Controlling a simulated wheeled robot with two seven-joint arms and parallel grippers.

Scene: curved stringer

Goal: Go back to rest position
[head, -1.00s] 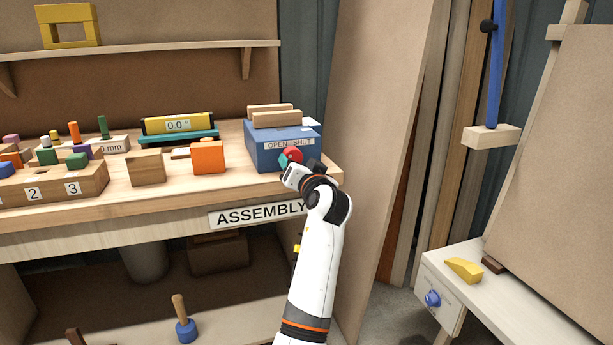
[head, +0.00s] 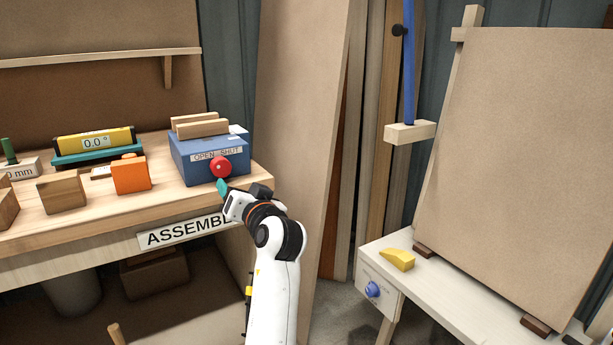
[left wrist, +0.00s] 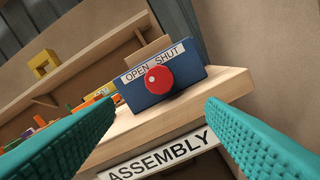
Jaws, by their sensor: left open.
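My left gripper (head: 222,190) is in front of the assembly bench, close to the red knob (head: 221,167) of the blue box marked OPEN SHUT (head: 187,168). In the left wrist view its two teal fingers stand wide apart with nothing between them, so the left gripper (left wrist: 160,125) is open and empty. The red knob (left wrist: 158,80) shows beyond the fingertips, apart from them, on the face of the blue box (left wrist: 184,72). My right gripper is in neither view.
The bench (head: 100,212) holds an orange block (head: 131,174), a wooden block (head: 62,192) and a yellow-teal gauge (head: 95,145). At right, a white table (head: 440,285) carries a yellow wedge (head: 398,259) and a large board (head: 530,150). Tall planks (head: 345,150) lean between.

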